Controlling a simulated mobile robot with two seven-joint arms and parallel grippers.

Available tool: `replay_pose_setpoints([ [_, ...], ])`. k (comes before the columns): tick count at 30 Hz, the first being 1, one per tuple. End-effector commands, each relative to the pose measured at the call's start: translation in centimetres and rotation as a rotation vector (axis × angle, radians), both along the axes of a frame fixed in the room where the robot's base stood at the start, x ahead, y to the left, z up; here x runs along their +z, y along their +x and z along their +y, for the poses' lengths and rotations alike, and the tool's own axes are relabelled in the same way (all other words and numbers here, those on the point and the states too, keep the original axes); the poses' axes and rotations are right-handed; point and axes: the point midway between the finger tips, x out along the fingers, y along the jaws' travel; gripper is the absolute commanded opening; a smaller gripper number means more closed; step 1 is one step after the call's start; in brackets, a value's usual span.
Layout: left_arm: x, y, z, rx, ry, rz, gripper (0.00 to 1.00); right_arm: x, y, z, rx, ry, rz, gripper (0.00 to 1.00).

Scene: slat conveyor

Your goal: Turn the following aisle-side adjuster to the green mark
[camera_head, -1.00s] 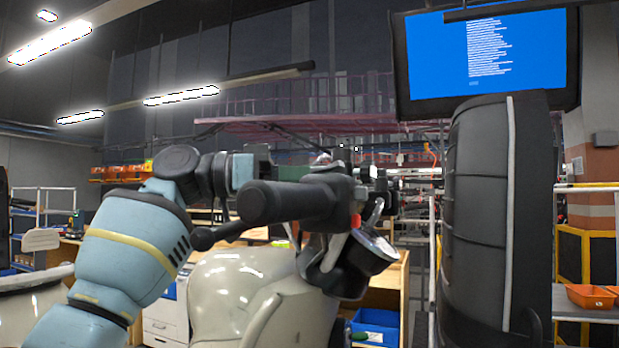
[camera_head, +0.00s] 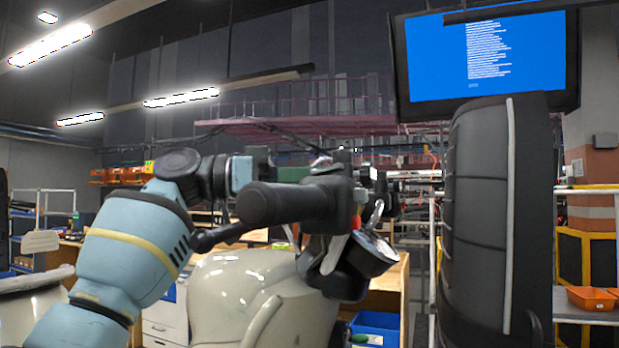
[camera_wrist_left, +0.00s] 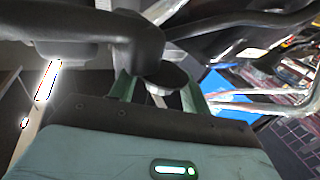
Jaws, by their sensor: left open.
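A motorcycle with a cream tank (camera_head: 235,290) stands in front of me, its black handlebar grip (camera_head: 285,203) pointing towards me. My left gripper (camera_head: 292,173) is partly hidden behind the grip and handlebar parts. In the left wrist view its two green fingers (camera_wrist_left: 158,92) are apart, with a dark rounded end piece (camera_wrist_left: 165,76) showing between them. I cannot tell whether the fingers touch it, or whether it is the adjuster. No green mark can be made out. My right gripper is not in view.
A black lever (camera_head: 222,236) and a round gauge (camera_head: 372,253) sit close to the grip. Orange trays (camera_head: 593,298) lie on a shelf at far right.

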Motion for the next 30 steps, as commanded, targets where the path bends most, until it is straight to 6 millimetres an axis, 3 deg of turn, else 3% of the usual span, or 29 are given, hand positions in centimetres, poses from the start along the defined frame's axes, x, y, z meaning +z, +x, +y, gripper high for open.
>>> replay_pose_setpoints([
  [5, -0.1, 0.1, 1.4, 0.002, -0.002, 0.0, 0.48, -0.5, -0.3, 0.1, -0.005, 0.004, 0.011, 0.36],
  [12, -0.3, 0.2, 5.3, 0.003, -0.001, 0.002, 0.48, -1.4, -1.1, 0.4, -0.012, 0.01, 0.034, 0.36],
  [18, -0.2, 0.0, 7.3, 0.001, 0.0, 0.001, 0.48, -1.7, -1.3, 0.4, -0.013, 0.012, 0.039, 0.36],
  [30, 0.0, -0.1, 7.8, 0.0, 0.0, 0.0, 0.48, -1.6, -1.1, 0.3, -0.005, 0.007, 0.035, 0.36],
])
